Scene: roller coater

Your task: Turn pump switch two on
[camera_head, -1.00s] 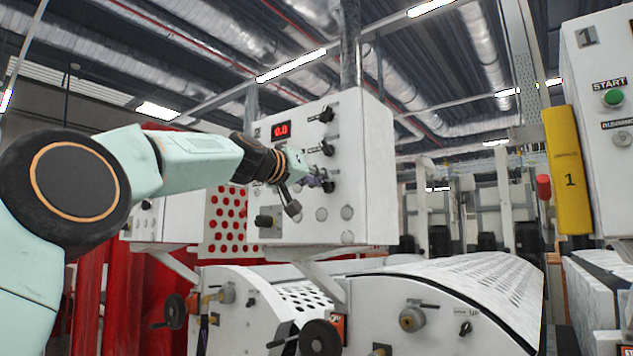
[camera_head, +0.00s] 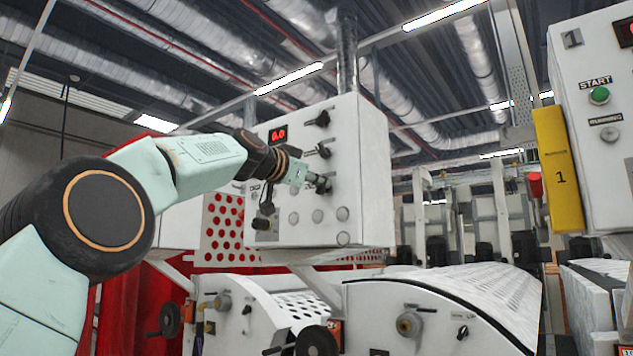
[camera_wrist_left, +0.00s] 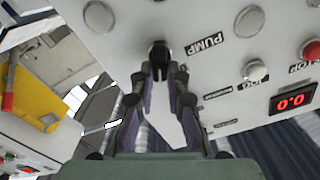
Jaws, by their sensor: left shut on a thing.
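A white control box (camera_head: 363,165) stands in the middle of the head view. It has a red 0.0 display (camera_head: 278,134) and several black knobs on its face. My left gripper (camera_head: 318,183) reaches it from the left, at the lowest knob of the right-hand column. In the left wrist view, my left gripper (camera_wrist_left: 160,72) has its fingertips closed on a black knob (camera_wrist_left: 158,49) beside a label reading PUMP (camera_wrist_left: 206,43). The fingers partly cover this knob, so its exact angle is hard to tell. My right gripper is not in view.
Other black knobs (camera_head: 318,118) sit above on the same box, and one (camera_head: 264,223) sits at its lower left. Round white buttons (camera_head: 317,216) lie below the gripper. Rollers' white housings (camera_head: 450,300) stand beneath. A second panel with a green START button (camera_head: 599,95) is at right.

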